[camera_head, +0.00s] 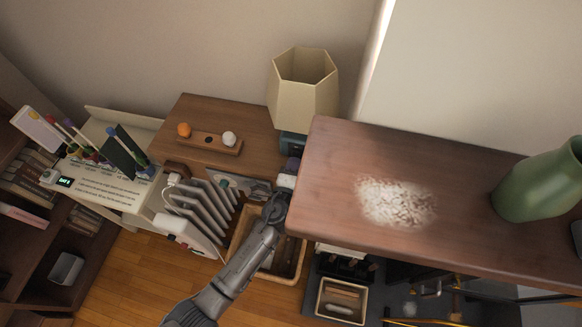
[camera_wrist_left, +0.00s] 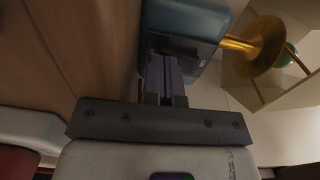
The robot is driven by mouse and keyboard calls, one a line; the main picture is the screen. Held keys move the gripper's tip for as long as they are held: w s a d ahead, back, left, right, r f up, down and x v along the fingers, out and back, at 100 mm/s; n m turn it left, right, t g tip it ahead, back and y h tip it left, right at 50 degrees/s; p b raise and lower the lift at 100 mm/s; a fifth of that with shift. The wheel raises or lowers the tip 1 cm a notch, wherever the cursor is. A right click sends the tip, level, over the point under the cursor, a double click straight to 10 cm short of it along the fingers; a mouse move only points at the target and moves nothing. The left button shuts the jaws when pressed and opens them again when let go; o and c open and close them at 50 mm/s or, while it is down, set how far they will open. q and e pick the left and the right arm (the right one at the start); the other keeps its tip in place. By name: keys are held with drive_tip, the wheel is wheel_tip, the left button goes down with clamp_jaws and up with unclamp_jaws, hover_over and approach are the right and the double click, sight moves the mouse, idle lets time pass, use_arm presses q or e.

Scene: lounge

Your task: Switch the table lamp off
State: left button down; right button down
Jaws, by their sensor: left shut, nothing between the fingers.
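The table lamp has a cream six-sided shade (camera_head: 303,103) and a teal box-like base (camera_head: 291,144) on the wooden cabinet against the wall. No bright glow shows inside the shade. My left gripper (camera_head: 292,164) is just in front of the base, shut and empty. In the left wrist view, its purple-grey fingers (camera_wrist_left: 164,72) are together with their tips at or very near the teal base (camera_wrist_left: 188,22); I cannot tell if they touch. A gold stem (camera_wrist_left: 240,45) and part of the shade (camera_wrist_left: 240,92) show right of it. My right gripper is out of view.
A wooden tray with an orange ball (camera_head: 184,130) and a white ball (camera_head: 229,138) sits on the cabinet. A higher brown shelf top (camera_head: 330,200) with a green vase (camera_head: 540,185) stands close right of my left gripper. A radiator (camera_head: 203,210) and a bin (camera_head: 290,262) are below.

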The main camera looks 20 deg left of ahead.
use_arm(q)
drive_tip(key=shift+a+f, duration=0.1)
drive_tip(key=shift+f, duration=0.15)
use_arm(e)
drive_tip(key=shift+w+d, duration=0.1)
use_arm(q)
drive_tip(key=shift+s, duration=1.35)
drive_tip(key=s+f, duration=0.1)
drive_tip(key=s, duration=1)
drive_tip(key=shift+d+f+b, duration=0.25)
drive_tip(key=shift+d+b, duration=0.1)
drive_tip(key=shift+b, duration=0.05)
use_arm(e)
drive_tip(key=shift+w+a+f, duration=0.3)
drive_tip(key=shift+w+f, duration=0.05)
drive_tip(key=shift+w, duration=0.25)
